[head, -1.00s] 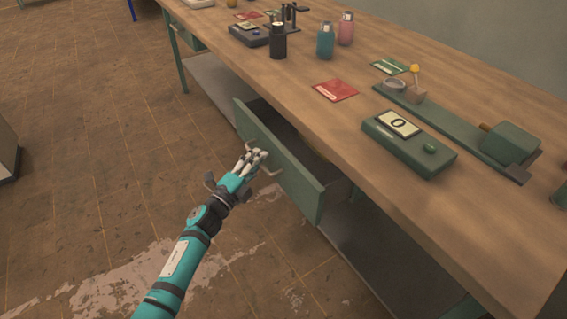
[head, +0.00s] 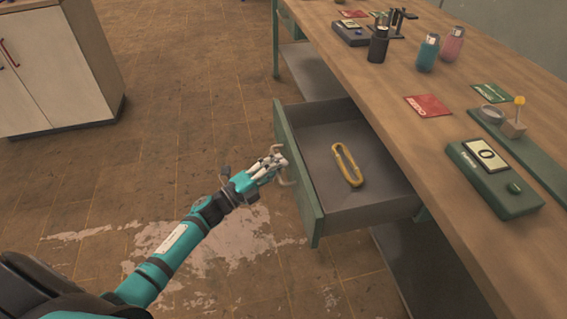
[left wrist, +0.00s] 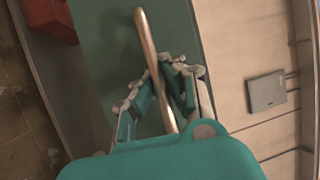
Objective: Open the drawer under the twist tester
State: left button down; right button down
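The green-fronted drawer (head: 312,215) under the bench is pulled well out. Its grey inside shows, with a yellow loop-shaped object (head: 346,165) lying in it. My left gripper (head: 275,165) is at the drawer's handle (head: 287,178), on the outer side of the front. In the left wrist view, the fingers (left wrist: 158,85) lie on both sides of the handle bar (left wrist: 150,50) and close around it. The twist tester (head: 530,155), a long green base with a small yellow-topped post, stands on the bench above, partly cut off. My right gripper is not in view.
A green box with a display (head: 495,178) and a red card (head: 428,106) lie on the bench (head: 400,70). Several bottles stand farther back. A white cabinet (head: 60,70) stands at the far left. The floor between is clear.

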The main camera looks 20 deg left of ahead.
pick_arm(q)
jog(key=shift+s+d+f, duration=0.1)
jog(key=shift+f, duration=0.15)
jog(key=c, duration=1.4)
grip_release()
jog(key=shift+r, duration=0.15)
jog(key=v, duration=1.2)
